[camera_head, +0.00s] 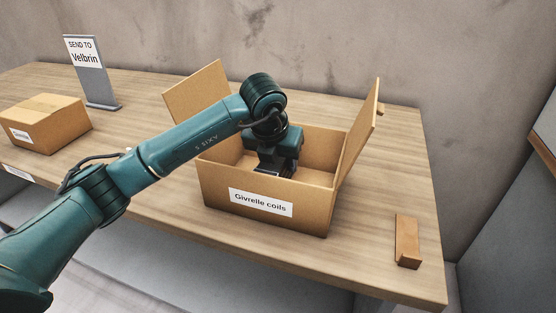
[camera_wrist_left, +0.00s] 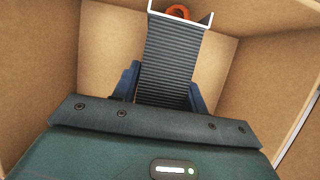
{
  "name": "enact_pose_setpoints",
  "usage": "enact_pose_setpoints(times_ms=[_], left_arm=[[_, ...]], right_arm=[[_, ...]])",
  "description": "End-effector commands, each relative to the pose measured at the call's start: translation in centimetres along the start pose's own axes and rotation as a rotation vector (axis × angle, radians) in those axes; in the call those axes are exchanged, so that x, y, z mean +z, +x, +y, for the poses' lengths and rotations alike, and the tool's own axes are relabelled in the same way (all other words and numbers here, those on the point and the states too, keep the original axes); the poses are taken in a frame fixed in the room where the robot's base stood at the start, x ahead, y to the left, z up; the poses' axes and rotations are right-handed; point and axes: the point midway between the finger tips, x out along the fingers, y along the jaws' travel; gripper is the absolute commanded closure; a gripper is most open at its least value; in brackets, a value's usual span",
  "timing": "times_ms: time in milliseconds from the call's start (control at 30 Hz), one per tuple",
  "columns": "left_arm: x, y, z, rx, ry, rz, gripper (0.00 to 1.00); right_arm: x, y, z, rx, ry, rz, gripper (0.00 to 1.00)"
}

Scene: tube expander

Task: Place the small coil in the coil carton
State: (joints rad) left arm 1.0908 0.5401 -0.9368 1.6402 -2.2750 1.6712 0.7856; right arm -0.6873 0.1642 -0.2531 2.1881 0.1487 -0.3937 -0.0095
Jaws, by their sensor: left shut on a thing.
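The coil carton (camera_head: 222,191) is an open brown box labelled "Givrelle coils" on the table, with its flaps raised. My left gripper (camera_head: 274,168) reaches down inside it. In the left wrist view my left gripper (camera_wrist_left: 164,95) is shut on the small coil (camera_wrist_left: 168,60), a dark, finely ribbed piece with a white rim and an orange ring at its far end. The coil lies between the blue fingers, with carton walls around it. I cannot tell whether it touches the carton floor. In the head view the hand and front wall mostly hide it. My right gripper is not in view.
A closed brown box (camera_head: 45,127) stands at the left of the table (camera_head: 375,225), near a grey "SEND TO Velbrin" sign (camera_head: 94,80). A small brown block (camera_head: 407,240) lies at the right.

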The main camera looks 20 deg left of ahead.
Motion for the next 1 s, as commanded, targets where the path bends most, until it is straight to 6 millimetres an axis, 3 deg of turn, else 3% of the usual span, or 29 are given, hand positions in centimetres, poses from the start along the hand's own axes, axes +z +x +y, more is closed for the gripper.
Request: enact_pose_setpoints(times_ms=[333, 367, 600, 867, 1000], left_arm=[[0.0, 0.3, 0.0, -0.002, -0.001, -0.008, 1.00], [-0.2, 0.6, 0.0, 0.000, 0.000, -0.002, 0.56], [-0.2, 0.5, 0.0, 0.000, 0.000, -0.002, 0.37], [-0.1, 0.4, 0.0, 0.000, 0.000, -0.002, 0.35], [0.0, -0.7, 0.0, -0.001, 0.000, -0.004, 0.35]], right_arm=[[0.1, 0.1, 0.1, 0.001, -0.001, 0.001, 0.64], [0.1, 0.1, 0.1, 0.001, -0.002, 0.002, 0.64], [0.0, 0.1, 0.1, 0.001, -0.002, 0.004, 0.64], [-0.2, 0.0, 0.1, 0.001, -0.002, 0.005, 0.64], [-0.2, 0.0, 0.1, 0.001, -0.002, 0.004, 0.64]])
